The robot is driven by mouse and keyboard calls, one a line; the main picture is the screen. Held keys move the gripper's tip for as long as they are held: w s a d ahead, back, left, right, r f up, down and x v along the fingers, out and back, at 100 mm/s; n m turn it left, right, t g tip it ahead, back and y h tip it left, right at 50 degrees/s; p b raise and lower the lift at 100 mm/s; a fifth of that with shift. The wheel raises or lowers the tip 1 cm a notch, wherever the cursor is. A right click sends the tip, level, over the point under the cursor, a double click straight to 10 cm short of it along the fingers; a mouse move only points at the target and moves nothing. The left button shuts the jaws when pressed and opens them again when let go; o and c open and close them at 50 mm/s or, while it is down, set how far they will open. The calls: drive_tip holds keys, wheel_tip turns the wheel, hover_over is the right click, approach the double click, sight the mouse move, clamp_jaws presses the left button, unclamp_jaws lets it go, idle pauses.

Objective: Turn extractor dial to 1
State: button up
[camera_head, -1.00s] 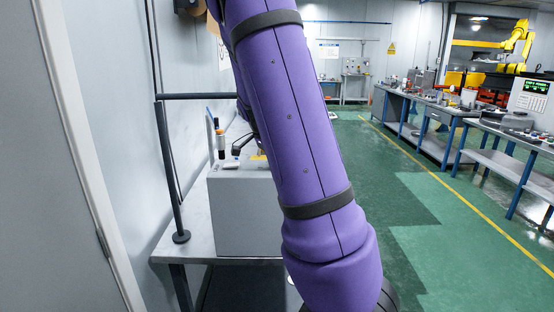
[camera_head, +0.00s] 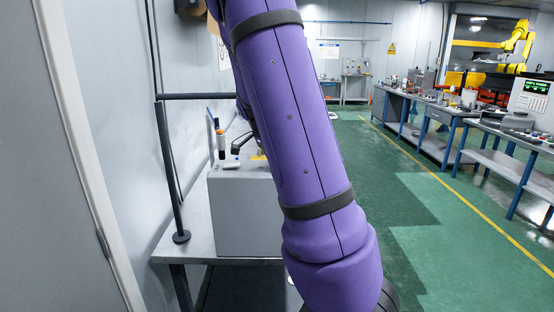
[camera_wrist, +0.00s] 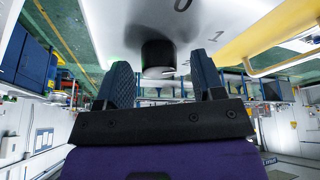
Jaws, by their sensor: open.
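In the wrist view, the extractor dial (camera_wrist: 158,54) is a black round knob on a pale panel (camera_wrist: 125,32). The mark 0 is printed at the top of the panel, and the mark 1 (camera_wrist: 219,36) is to the right of the dial. My gripper (camera_wrist: 162,74) is open, with one dark ribbed finger on each side of the dial in the picture. Gaps show between the knob and both fingers. I cannot tell how far the fingertips reach along the knob. In the head view my purple arm hides the gripper and the dial.
In the head view, a grey box (camera_head: 238,215) stands on a metal table (camera_head: 192,222) against the left wall, with small items on top. A black post frame (camera_head: 170,165) is beside it. A yellow strip (camera_wrist: 257,38) crosses the wrist view's right.

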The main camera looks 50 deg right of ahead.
drive_tip(key=v, duration=0.7)
idle(0.5)
